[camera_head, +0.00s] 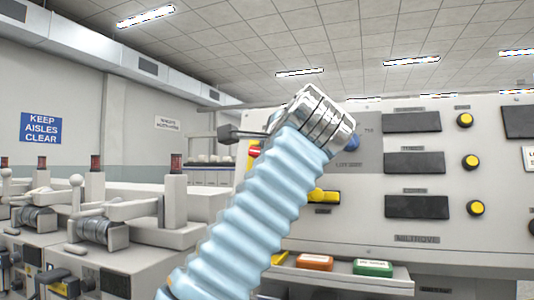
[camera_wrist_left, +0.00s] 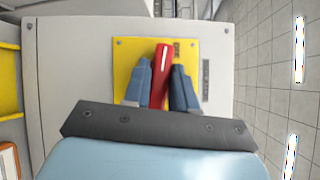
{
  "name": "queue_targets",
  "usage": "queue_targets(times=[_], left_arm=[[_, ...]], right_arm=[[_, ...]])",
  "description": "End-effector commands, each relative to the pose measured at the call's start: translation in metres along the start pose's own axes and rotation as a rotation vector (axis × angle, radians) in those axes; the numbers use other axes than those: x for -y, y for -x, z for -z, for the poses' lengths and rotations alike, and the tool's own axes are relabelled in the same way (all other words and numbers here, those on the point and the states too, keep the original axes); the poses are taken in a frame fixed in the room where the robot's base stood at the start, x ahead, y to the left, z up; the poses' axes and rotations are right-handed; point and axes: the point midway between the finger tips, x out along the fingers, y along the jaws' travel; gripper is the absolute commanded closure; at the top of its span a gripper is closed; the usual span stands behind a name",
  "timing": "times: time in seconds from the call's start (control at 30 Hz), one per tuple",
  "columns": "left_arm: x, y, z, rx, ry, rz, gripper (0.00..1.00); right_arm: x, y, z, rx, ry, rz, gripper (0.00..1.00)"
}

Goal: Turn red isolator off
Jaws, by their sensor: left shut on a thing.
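The red isolator handle (camera_wrist_left: 160,78) with a white line stands out from a yellow plate (camera_wrist_left: 126,68) in the left wrist view. It leans slightly in that picture. The two blue-grey fingers of my left gripper (camera_wrist_left: 161,66) lie on either side of the handle, shut on it. In the head view the red isolator (camera_head: 255,152) shows as a small red patch on yellow at the panel's left edge, partly hidden by my left arm. My right gripper is in neither view.
The grey control panel (camera_head: 410,235) carries dark displays and yellow knobs (camera_head: 470,162). A shelf below holds an orange box (camera_head: 315,262) and a green box (camera_head: 372,267). Machines with red-topped posts (camera_head: 176,163) stand at left.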

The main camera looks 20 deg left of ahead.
Motion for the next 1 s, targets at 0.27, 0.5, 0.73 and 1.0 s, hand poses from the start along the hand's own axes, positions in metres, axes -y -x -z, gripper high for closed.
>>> queue_targets(times=[0.27,0.5,0.73,1.0], left_arm=[[0.0001,-0.0004,-0.0005,0.002,0.024,-0.018,1.0],[0.0002,-0.0005,-0.0008,0.002,0.027,-0.02,1.0],[0.0003,-0.0006,-0.0011,0.003,0.027,-0.02,0.71],[0.0003,-0.0004,-0.0006,0.002,0.027,-0.02,0.53]], right_arm=[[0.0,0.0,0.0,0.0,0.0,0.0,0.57],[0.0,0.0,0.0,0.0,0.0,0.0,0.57],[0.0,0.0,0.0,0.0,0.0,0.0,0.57],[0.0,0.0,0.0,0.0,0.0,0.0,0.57]])
